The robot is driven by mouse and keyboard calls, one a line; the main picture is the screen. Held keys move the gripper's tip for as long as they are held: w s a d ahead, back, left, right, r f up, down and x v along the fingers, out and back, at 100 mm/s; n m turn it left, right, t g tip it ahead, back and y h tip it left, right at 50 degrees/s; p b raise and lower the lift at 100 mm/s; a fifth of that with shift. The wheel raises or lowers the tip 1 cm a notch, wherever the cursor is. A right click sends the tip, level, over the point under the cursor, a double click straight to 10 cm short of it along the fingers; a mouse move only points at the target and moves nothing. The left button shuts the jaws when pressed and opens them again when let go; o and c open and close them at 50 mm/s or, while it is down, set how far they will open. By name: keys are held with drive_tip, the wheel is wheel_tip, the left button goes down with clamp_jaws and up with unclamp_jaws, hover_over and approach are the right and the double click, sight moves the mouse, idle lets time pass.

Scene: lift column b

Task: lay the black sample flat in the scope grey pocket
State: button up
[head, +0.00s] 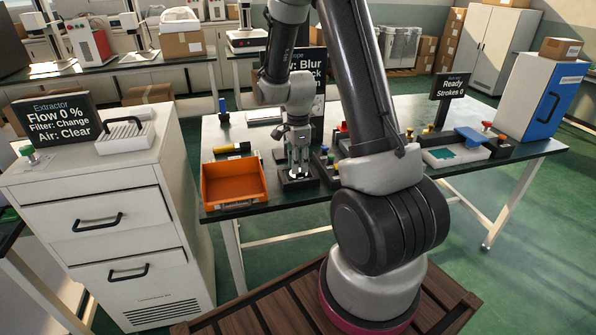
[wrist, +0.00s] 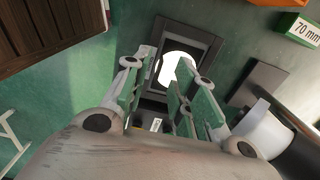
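My gripper (head: 299,166) points down just above a small dark block with a bright top (head: 298,177) on the bench, right of the orange tray. In the wrist view my gripper (wrist: 159,66) has its two green-padded fingers apart. Beyond the fingertips is a dark grey square frame (wrist: 207,48) with a bright white round area inside; it looks like the scope's grey pocket. I cannot make out the black sample for sure; the space between the fingers is dark and partly hidden by my wrist.
An orange tray (head: 233,195) stands at the bench's left front. A partly hidden scope sign (head: 318,62) is behind my arm. A dark grey plate (wrist: 258,82) and white cylinder (wrist: 265,130) stand right of the frame. A blue-fronted box (head: 545,100) is at the bench's right.

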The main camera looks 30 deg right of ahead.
drive_tip(key=s+a+r+n+t, duration=0.1)
drive_tip(key=s+r+n, duration=0.2)
drive_tip(key=r, duration=0.6)
drive_tip(key=s+a+r+n, duration=0.1)
drive_tip(key=s+r+n, duration=0.15)
drive_tip(key=r, duration=0.65)
drive_tip(key=s+a+r+n+t, duration=0.1)
drive_tip(key=s+r+n, duration=0.3)
drive_tip(key=s+n, duration=0.4)
drive_tip(key=s+a+r+n+t, duration=0.2)
drive_tip(key=s+r+n, duration=0.2)
drive_tip(key=s+n, duration=0.3)
drive_tip(key=s, duration=0.3)
drive_tip(key=shift+r+n, duration=0.15)
drive_tip(key=shift+n, duration=0.2)
